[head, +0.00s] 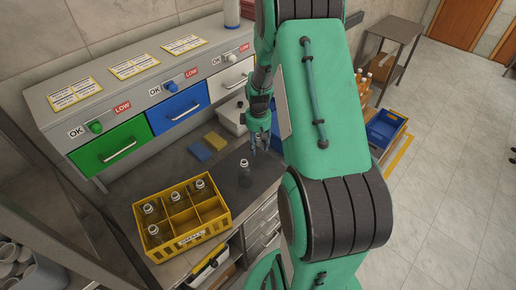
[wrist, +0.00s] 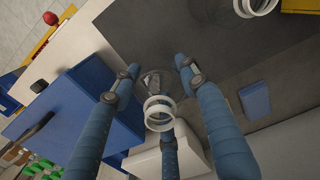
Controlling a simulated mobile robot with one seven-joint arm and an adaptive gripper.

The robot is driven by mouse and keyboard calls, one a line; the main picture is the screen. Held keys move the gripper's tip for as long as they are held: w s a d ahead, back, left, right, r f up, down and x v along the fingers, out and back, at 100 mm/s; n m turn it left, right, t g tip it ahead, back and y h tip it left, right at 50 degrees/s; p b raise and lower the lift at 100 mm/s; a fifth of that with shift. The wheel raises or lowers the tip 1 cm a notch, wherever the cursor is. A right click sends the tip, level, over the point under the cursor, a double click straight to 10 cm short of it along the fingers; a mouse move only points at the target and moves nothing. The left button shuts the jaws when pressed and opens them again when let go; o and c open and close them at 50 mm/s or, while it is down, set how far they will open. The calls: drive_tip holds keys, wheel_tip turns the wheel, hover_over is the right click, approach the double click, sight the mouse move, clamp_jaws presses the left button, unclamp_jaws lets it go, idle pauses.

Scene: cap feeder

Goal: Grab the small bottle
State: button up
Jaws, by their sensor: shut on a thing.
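The small bottle (wrist: 152,80) is clear, with a white ringed neck that faces the wrist camera. It sits between the blue fingers of my gripper (wrist: 158,88), which is shut on it. In the head view my gripper (head: 260,145) is above the dark counter, and the held bottle is mostly hidden by the fingers. Whether its base touches the counter I cannot tell. Another clear bottle (head: 245,174) with a white neck stands upright on the counter, in front of the gripper and apart from it. Its white neck ring (wrist: 258,5) shows at the wrist view's top edge.
A yellow crate (head: 190,240) with several bottles stands front left on the counter. Blue (head: 199,151) and yellow (head: 215,140) pads lie behind. Green (head: 110,145), blue (head: 180,106) and white (head: 232,78) drawers line the back. A blue bin (head: 386,128) is to the right.

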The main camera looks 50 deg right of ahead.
drive_tip(key=s+a+r, duration=0.1)
drive_tip(key=s+a, duration=0.8)
drive_tip(key=s, duration=0.3)
drive_tip(key=shift+s, duration=0.35)
drive_tip(key=shift+r, duration=0.1)
